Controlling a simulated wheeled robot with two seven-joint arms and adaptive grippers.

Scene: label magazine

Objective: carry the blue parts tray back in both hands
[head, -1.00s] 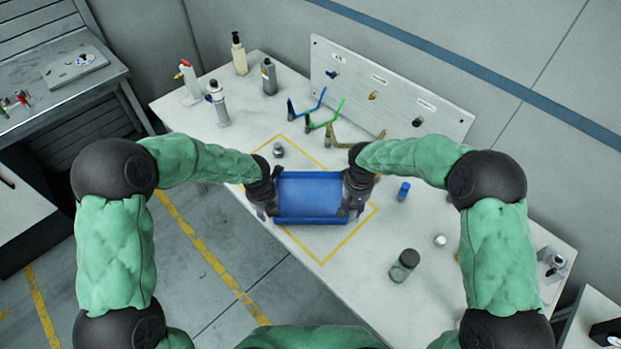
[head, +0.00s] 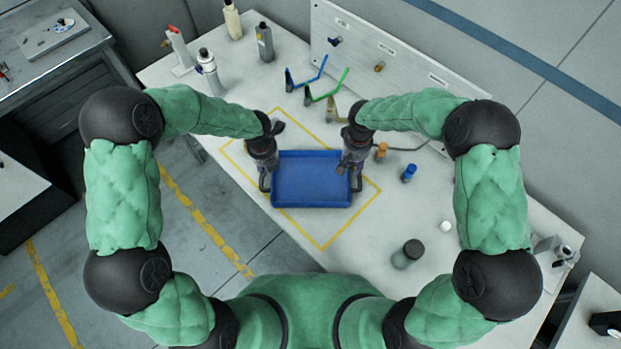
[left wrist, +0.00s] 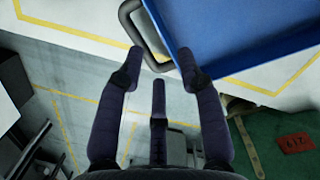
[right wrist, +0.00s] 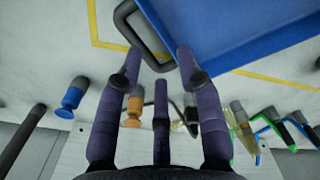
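My left gripper (head: 264,178) is at the tray's left end. In the left wrist view its fingers are spread, with the left handle (left wrist: 150,42) just ahead of and between the tips. My right gripper (head: 355,176) is at the right end. In the right wrist view its fingers are also spread, with the right handle (right wrist: 146,42) between the tips. I cannot tell whether any finger touches a handle.
Bottles (head: 265,42) stand at the back left. An orange knob (head: 381,151), a blue knob (head: 409,173) and a dark-lidded jar (head: 408,254) are to the right. Table in front of the tray is clear.

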